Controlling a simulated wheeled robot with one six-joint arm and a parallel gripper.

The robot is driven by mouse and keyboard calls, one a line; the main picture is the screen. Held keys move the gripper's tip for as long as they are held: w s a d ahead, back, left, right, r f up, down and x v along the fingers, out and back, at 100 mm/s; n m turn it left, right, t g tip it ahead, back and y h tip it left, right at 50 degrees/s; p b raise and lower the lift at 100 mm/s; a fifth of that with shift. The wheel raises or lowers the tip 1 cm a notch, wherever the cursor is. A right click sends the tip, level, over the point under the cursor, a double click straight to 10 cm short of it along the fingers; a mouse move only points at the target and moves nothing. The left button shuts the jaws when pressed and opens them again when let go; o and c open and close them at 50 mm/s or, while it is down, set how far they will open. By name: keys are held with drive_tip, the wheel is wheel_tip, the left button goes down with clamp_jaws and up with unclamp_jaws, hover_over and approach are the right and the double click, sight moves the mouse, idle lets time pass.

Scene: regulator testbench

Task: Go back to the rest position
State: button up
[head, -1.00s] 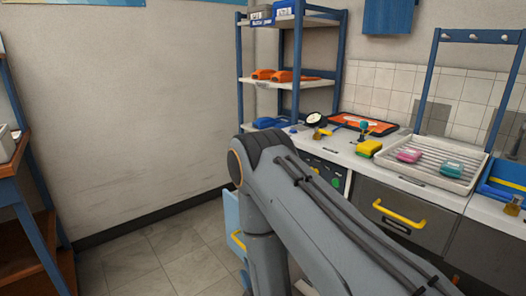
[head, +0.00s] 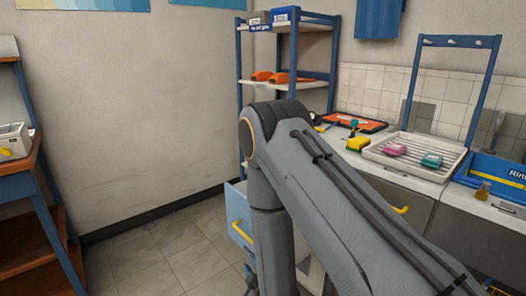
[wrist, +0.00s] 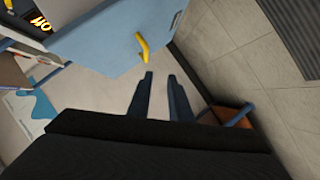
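My gripper (wrist: 160,75) shows in the wrist view as two dark fingers pointing away from the camera. The gripper itself cannot be made out in the head view.
The light blue drawer (wrist: 95,58) with a yellow handle (wrist: 143,48) is close to my gripper. A bench (head: 18,185) stands left; floor (head: 165,255) between is clear.

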drive_tip(key=s+d+r+m+g+h+p, duration=0.2)
drive_tip(key=d+r+m+g, duration=0.15)
drive_tip(key=d+r, duration=0.3)
drive_tip(key=s+d+r+m+g+h+p, duration=0.1)
drive_tip(key=s+d+r+m+g+p, duration=0.2)
drive_tip(key=d+r, duration=0.4)
drive_tip(key=s+d+r+m+g+p, duration=0.1)
drive_tip(key=s+d+r+m+g, duration=0.1)
drive_tip(key=s+r, duration=0.3)
drive_tip(key=s+d+r+m+g+h+p, duration=0.1)
drive_tip(key=s+d+r+m+g, duration=0.1)
drive_tip(key=s+r, duration=0.4)
drive_tip(key=s+d+r+m+g+p, duration=0.1)
drive_tip(key=s+d+r+m+g, duration=0.1)
drive_tip(key=s+d+r, duration=0.3)
drive_tip(key=s+m, duration=0.1)
drive_tip(key=s, duration=0.3)
drive_tip(key=shift+s+d+r+p, duration=0.2)
drive_tip(key=shift+s+d+p, duration=0.1)
drive_tip(key=shift+s, duration=0.1)
